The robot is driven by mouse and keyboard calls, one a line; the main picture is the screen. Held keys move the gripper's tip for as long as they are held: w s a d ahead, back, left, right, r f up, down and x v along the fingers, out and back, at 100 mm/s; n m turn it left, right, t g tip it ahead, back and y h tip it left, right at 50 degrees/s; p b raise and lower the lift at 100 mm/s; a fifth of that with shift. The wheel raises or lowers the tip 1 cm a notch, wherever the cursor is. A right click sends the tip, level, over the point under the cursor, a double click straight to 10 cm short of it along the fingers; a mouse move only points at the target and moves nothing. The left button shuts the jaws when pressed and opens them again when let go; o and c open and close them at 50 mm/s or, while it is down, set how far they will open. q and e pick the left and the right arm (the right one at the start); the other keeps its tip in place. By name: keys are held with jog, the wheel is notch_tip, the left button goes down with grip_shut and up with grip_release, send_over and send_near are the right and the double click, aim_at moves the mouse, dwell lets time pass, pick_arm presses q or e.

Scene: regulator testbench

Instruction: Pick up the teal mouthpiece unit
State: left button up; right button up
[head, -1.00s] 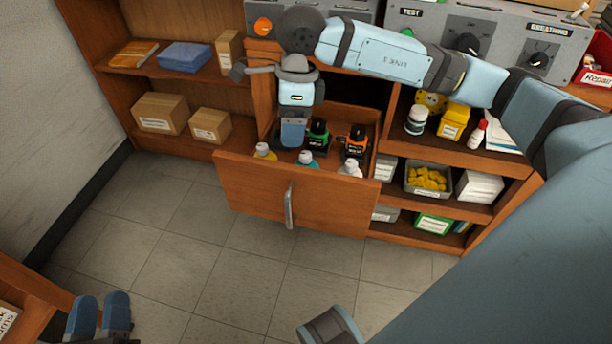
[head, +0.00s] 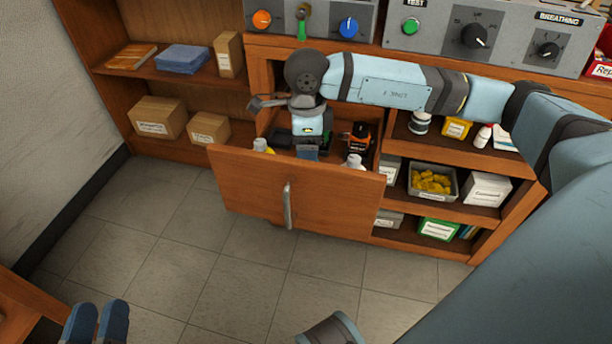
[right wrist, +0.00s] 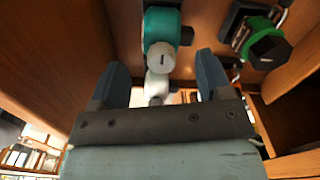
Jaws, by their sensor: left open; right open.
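The teal mouthpiece unit (right wrist: 162,28) shows at the top middle of the right wrist view, with a pale round cap at its near end. In the head view it is hidden behind my right gripper (head: 307,152), which reaches down into the open drawer (head: 240,190). In the right wrist view this gripper (right wrist: 160,66) is open, with the cap end between its fingertips; whether they touch it I cannot tell. My left gripper (head: 97,322) is open at the bottom left of the head view, far from the drawer.
A yellow unit (head: 262,146) and a white-topped unit (head: 354,162) stand near the drawer front. An orange-and-black unit (head: 358,138) is behind. A green-topped unit (right wrist: 264,44) shows at the upper right of the right wrist view. Drawer walls enclose them closely.

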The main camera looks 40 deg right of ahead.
notch_tip(320, 180, down, 3)
jog(key=shift+r, duration=0.15)
grip_shut()
